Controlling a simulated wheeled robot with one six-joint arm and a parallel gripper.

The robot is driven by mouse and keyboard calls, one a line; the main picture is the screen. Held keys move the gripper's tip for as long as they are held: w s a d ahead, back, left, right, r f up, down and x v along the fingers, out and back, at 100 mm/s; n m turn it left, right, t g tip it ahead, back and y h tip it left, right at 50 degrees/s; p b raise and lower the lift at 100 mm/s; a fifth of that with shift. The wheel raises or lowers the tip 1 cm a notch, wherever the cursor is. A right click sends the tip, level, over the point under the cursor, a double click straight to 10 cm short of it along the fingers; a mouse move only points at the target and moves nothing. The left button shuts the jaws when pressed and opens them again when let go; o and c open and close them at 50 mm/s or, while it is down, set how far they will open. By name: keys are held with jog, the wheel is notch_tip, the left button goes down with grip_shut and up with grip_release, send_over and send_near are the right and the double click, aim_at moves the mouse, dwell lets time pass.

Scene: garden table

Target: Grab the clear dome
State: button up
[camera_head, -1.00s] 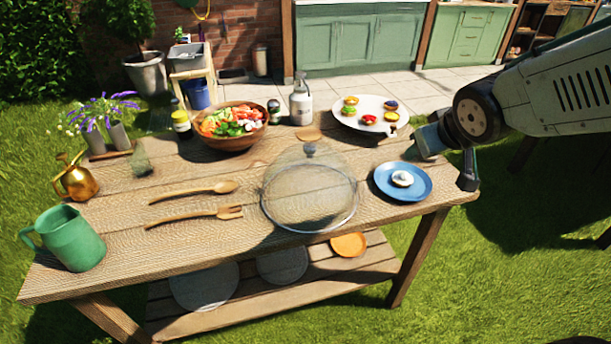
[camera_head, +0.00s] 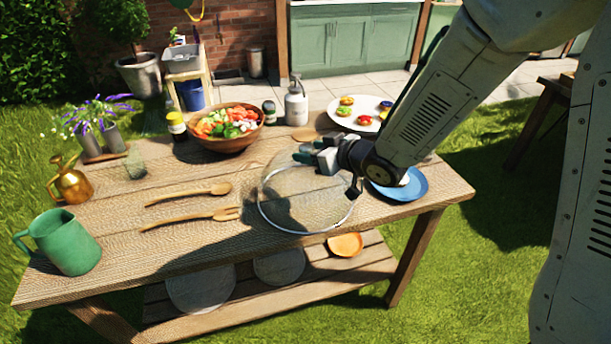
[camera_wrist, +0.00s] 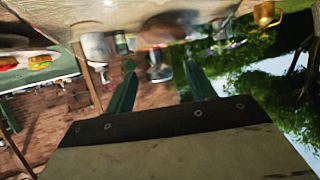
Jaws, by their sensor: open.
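The clear dome (camera_head: 300,205) stands on the wooden table, right of the wooden spoon and fork, with a pale rim around its base. My gripper (camera_head: 308,158) is at the top of the dome, coming from the right, and hides its knob in the head view. In the wrist view, the picture is upside down and my gripper (camera_wrist: 161,78) has its two green fingers apart. A grey knob (camera_wrist: 160,70) shows between the fingers. I cannot tell whether the fingers touch it.
A blue plate (camera_head: 408,190) is right of the dome, partly behind my arm. A white platter (camera_head: 350,122) with small items and a salad bowl (camera_head: 228,140) stand behind. A wooden spoon (camera_head: 190,195) and fork (camera_head: 190,220) lie left.

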jog(key=shift+x, duration=1.45)
jog(key=shift+w+d+r, duration=0.1)
grip_shut()
